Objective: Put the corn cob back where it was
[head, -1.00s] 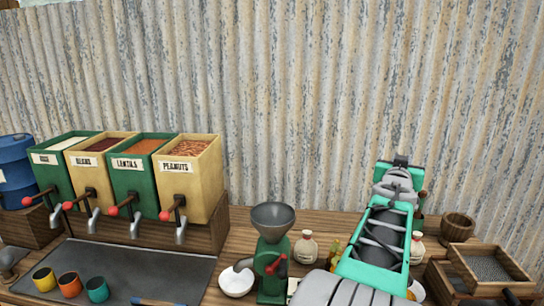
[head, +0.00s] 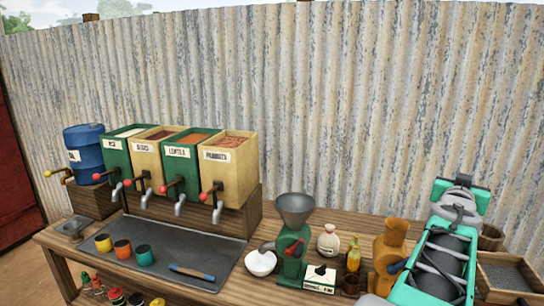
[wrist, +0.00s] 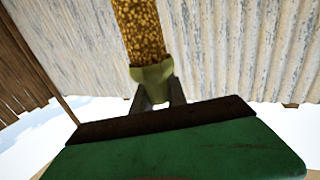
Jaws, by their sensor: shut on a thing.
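The yellow corn cob (wrist: 140,35) shows in the wrist view, rising to the top edge, with a pale green husk end (wrist: 152,75) at its base. My gripper (wrist: 158,95) is shut on that husk end, its two grey fingers on either side. The cob's far tip is cut off by the frame. In the head view my arm reaches up at the right, and its own links hide the gripper and cob.
A green hand mill (head: 292,250), white bowl (head: 261,263), cream jar (head: 328,242), yellow bottle (head: 353,256) and orange mill (head: 389,250) crowd the wooden table near my arm. A wooden tray (head: 522,292) stands at right. The grey mat (head: 200,255) has some clear room.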

